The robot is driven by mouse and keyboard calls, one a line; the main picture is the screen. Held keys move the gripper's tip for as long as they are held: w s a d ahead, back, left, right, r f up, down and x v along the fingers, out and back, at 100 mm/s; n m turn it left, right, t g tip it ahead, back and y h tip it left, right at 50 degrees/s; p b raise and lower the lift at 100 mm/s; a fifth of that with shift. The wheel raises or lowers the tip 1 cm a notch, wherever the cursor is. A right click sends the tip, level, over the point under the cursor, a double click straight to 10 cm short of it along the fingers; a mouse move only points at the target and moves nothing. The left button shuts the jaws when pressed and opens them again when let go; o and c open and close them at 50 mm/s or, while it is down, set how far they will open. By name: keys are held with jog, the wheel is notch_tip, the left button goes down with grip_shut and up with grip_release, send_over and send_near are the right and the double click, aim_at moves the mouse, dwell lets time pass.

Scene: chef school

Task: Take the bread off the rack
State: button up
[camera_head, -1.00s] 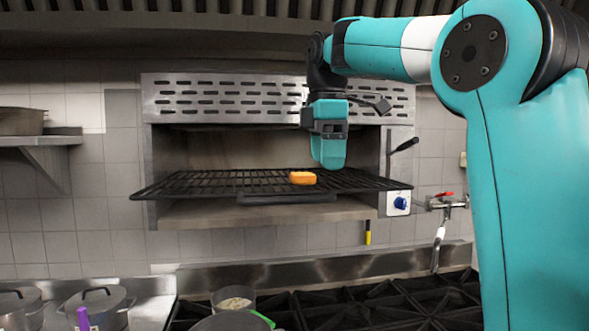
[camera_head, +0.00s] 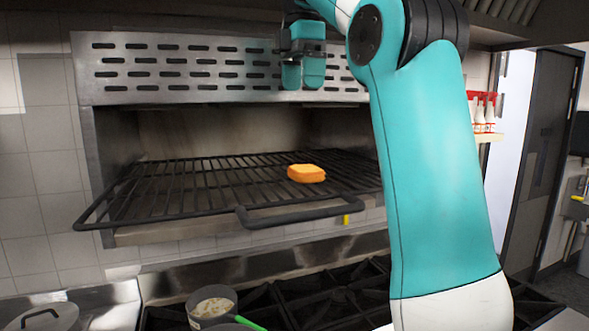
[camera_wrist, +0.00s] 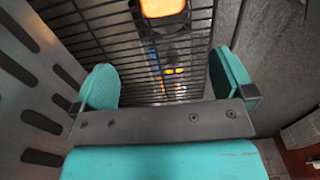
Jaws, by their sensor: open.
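The bread (camera_head: 306,173), a small orange-brown slice, lies flat on the black wire rack (camera_head: 160,196), right of the rack's middle. In the wrist view the bread (camera_wrist: 163,8) is at the top edge, partly cut off, beyond the fingers, with the rack bars (camera_wrist: 90,30) around it. My gripper (camera_head: 303,82) is above the rack and the bread, in front of the perforated metal panel. It points down with its teal fingers apart. In the wrist view my gripper (camera_wrist: 163,88) is open, with nothing between the fingers.
The rack sticks out of an open metal oven with a slotted panel (camera_head: 200,70) above it. Below are a black stove grate (camera_head: 330,290), a pot (camera_head: 212,306) with a green handle and a lidded pot (camera_head: 42,318). Bottles (camera_head: 485,115) stand on a shelf at right. Space above the bread is clear.

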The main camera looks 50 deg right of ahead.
send_over(305, 168)
jog(key=f, duration=1.1)
jog(key=shift+w+a+f, duration=0.2)
jog(key=shift+a+f, duration=0.05)
jog(key=shift+f, duration=0.15)
jog(key=f+b, duration=0.1)
jog(key=b, duration=0.1)
jog(key=f+b, duration=0.3)
jog(key=f, duration=0.1)
jog(key=shift+s+d+f+b, duration=0.15)
jog(key=shift+s+f+b, duration=0.1)
jog(key=shift+b, duration=0.15)
jog(key=shift+r, duration=0.1)
jog(key=shift+c, duration=0.5)
jog(key=c, duration=0.6)
